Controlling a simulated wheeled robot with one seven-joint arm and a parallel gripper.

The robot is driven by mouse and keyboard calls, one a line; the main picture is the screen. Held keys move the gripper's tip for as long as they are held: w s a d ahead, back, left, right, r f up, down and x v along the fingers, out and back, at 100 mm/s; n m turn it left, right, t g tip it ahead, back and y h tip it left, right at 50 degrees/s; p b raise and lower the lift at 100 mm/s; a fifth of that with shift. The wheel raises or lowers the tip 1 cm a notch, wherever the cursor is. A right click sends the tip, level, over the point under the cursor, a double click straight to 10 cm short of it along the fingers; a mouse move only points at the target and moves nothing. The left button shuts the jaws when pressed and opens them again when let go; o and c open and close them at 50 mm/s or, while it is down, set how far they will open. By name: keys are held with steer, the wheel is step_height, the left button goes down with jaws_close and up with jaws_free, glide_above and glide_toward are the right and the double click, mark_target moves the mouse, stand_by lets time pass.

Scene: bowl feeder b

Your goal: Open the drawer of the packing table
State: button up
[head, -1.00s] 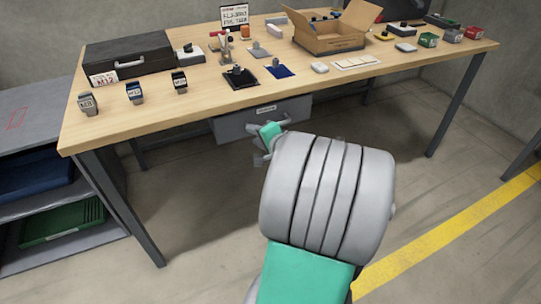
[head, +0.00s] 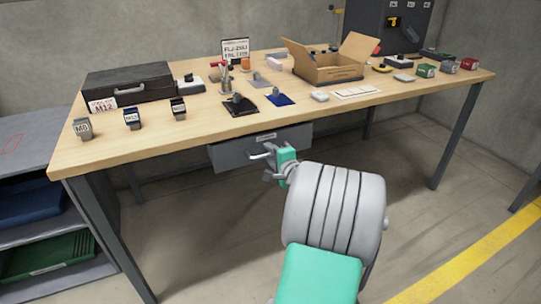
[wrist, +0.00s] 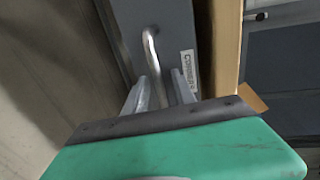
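The packing table (head: 150,137) has a grey drawer (head: 232,157) under its front edge. The drawer looks shut, its front close beneath the tabletop. A bent metal bar handle (head: 260,155) sticks out from its front. My gripper (head: 270,163) is at the handle. In the wrist view, the handle (wrist: 150,45) runs down between the two fingers of my gripper (wrist: 161,82), which stand apart on either side of it. Whether either finger touches the bar is unclear. A white label (wrist: 188,70) is on the drawer front (wrist: 172,25) beside the handle.
On the tabletop are a black case (head: 128,85), an open cardboard box (head: 328,68) and several small parts and bins. A grey shelf (head: 30,148) with blue and green trays stands at left. The floor before the table is clear apart from my arm.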

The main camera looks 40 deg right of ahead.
jaws_close()
stand_by(1.2)
